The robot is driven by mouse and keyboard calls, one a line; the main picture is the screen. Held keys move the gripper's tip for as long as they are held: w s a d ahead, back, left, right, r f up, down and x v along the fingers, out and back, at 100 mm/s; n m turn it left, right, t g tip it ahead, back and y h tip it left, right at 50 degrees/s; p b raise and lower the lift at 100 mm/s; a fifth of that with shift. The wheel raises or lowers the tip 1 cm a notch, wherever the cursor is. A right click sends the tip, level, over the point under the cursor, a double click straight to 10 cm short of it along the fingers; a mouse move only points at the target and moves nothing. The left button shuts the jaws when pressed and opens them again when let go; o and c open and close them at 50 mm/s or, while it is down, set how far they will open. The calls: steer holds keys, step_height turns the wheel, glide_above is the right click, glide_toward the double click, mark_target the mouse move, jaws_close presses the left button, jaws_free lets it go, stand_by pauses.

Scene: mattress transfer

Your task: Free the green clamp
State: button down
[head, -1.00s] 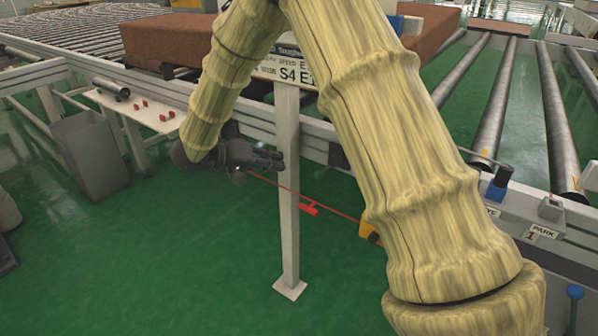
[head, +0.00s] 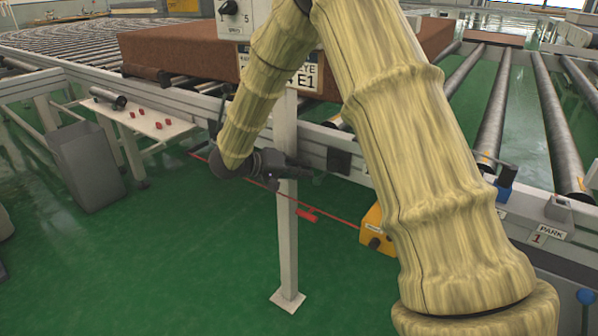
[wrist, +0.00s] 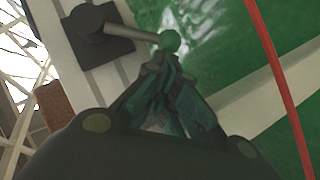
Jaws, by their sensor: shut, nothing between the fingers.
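The green clamp shows in the wrist view as a dark block with a grey lever ending in a round green knob (wrist: 170,41). The knob is just beyond the tips of my gripper (wrist: 165,72); I cannot tell whether they touch. The fingers are together with nothing between them. In the head view my gripper (head: 306,172) is beside the white post, pointing right toward a dark block (head: 339,161) on the conveyor's side rail. The green knob cannot be made out there.
A white post (head: 287,230) stands close by my gripper. A red cord (head: 335,220) with a red tag (head: 307,213) runs below to a yellow box (head: 376,232). A brown mattress (head: 180,50) lies on the rollers. A grey bin (head: 85,165) stands left.

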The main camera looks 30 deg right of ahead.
steer(key=shift+s+p, duration=0.1)
steer(key=shift+p, duration=0.5)
steer(key=p, duration=0.1)
steer(key=s+f+p, duration=0.1)
steer(key=p, duration=0.1)
steer(key=shift+d+f+n+g+h, duration=0.25)
steer(key=shift+n+g+h, duration=0.05)
steer(key=shift+n, duration=0.1)
steer(key=shift+s, duration=0.1)
steer(key=shift+p, duration=0.35)
steer(key=p+v, duration=0.8)
steer(key=v, duration=0.2)
steer(key=shift+w, duration=0.2)
